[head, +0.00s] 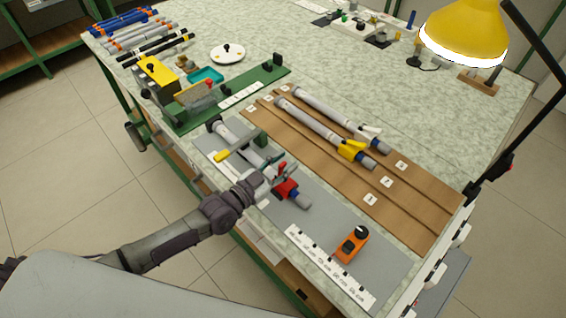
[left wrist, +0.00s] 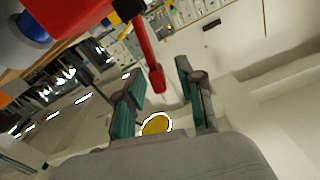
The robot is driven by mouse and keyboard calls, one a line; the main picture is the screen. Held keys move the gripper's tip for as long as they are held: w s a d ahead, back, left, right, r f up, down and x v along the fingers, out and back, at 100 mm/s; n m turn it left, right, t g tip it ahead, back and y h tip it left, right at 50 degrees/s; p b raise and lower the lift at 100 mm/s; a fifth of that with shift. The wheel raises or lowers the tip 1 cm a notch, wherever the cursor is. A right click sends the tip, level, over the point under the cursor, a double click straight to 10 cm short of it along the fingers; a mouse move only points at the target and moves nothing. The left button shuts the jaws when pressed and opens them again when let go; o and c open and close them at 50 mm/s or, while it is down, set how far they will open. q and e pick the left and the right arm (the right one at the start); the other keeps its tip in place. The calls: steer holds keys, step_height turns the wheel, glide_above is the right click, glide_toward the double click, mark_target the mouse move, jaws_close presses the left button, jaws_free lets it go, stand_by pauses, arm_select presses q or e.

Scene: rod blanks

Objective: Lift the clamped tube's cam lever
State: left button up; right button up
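The clamped tube (head: 229,133) is grey and lies on a grey mat, with a red collar (head: 287,189) near its right end. A red cam lever (head: 281,169) stands up at this collar. In the left wrist view the red lever (left wrist: 148,58) hangs down from the red collar (left wrist: 65,18), and its end shows between the fingers. My left gripper (head: 263,181) is beside the lever on its left. In the left wrist view my left gripper (left wrist: 155,80) is open, with a gap on both sides of the lever. My right gripper does not show.
Two tubes with yellow (head: 352,150) and white (head: 371,131) collars lie on the brown rack (head: 420,205). An orange device (head: 352,244) sits on the mat's right. A green fixture (head: 265,78) stands behind.

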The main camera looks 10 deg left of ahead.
arm_select(q)
jaws_close()
steer(key=shift+w+a+n+b, duration=0.2)
steer(key=shift+a+n+b, duration=0.1)
steer(key=shift+n, duration=0.35)
steer(key=shift+w+a+n+b, duration=0.2)
steer(key=shift+a+n+b, duration=0.1)
steer(key=shift+n, duration=0.35)
jaws_free()
steer(key=v, duration=1.2)
